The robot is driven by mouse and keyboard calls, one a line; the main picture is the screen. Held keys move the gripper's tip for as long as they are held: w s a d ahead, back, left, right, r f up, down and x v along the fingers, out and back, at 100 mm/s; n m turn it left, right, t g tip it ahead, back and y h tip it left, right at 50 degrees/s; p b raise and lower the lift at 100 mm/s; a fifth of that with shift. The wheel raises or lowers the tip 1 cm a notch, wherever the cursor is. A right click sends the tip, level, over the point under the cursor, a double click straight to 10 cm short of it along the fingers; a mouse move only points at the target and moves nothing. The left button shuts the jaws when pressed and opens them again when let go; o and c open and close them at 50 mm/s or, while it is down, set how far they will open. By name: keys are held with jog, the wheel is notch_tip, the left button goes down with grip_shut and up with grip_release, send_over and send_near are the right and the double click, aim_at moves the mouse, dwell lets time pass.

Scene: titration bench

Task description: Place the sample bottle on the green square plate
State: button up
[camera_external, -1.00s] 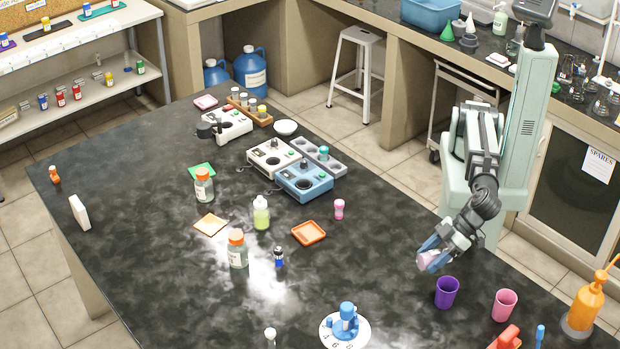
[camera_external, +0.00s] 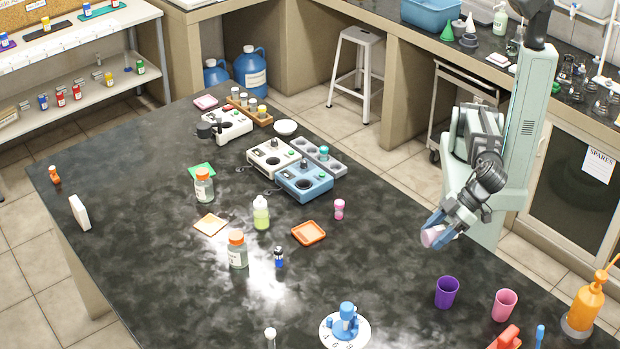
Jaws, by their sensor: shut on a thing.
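The green square plate (camera_external: 197,171) lies flat at the back left of the dark bench. A clear bottle with an orange cap (camera_external: 204,187) stands in front of it and hides part of it. A second orange-capped bottle (camera_external: 237,251) stands nearer the camera. Which thing is the sample bottle I cannot tell for sure. My gripper (camera_external: 436,236) is at the bench's right side, above and behind the purple cup (camera_external: 446,292). Its blue fingers are shut on a small pale pink object (camera_external: 432,236), held above the bench; the fingers hide part of it.
An orange square plate (camera_external: 211,224), an orange tray (camera_external: 309,233), a yellow-green bottle (camera_external: 261,213), a small blue bottle (camera_external: 279,257) and a pink bottle (camera_external: 339,209) stand mid-bench. The blue instrument (camera_external: 305,181) is behind. A pink cup (camera_external: 504,305) is at right.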

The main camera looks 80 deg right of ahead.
aim_at(436, 230)
notch_tip(436, 230, up, 7)
jog(key=shift+w+a+r, duration=0.1)
jog(key=shift+r, duration=0.1)
jog(key=w+f+m+g+h, duration=0.2)
jog(key=w+m, duration=0.1)
jog(key=w, duration=0.8)
jog(key=w+f+m+g+h, duration=0.1)
jog(key=w+m+g+h, duration=0.15)
jog(key=w, duration=0.85)
jog(key=w+d+m+g+y, duration=0.15)
jog(key=w+d+m, duration=0.3)
jog(key=w, duration=0.55)
jog(key=w+d+m+g+y, duration=0.1)
jog(key=w+d+m+g, duration=0.3)
jog(key=w, duration=0.7)
jog(key=w+d+r+m+t+y, duration=0.15)
jog(key=w+d+m+y, duration=0.3)
jog(key=w+d, duration=1.15)
jog(key=w+d+r+m+t+y, duration=0.1)
jog(key=w+d+m+t+y, duration=0.35)
jog(key=w+d, duration=1.15)
jog(key=shift+s+d+f+m+g+h, duration=0.2)
jog(key=shift+s+d+f+g, duration=0.35)
jog(key=shift+f, duration=2.95)
jog(key=shift+s+d+f+m+g+h, duration=0.25)
jog(key=shift+s+d+f, duration=0.3)
jog(key=shift+f, duration=2.95)
jog(key=shift+s+d+f+m+g+h, duration=0.15)
jog(key=shift+s+d+f+g, duration=0.45)
jog(key=shift+f, duration=2.9)
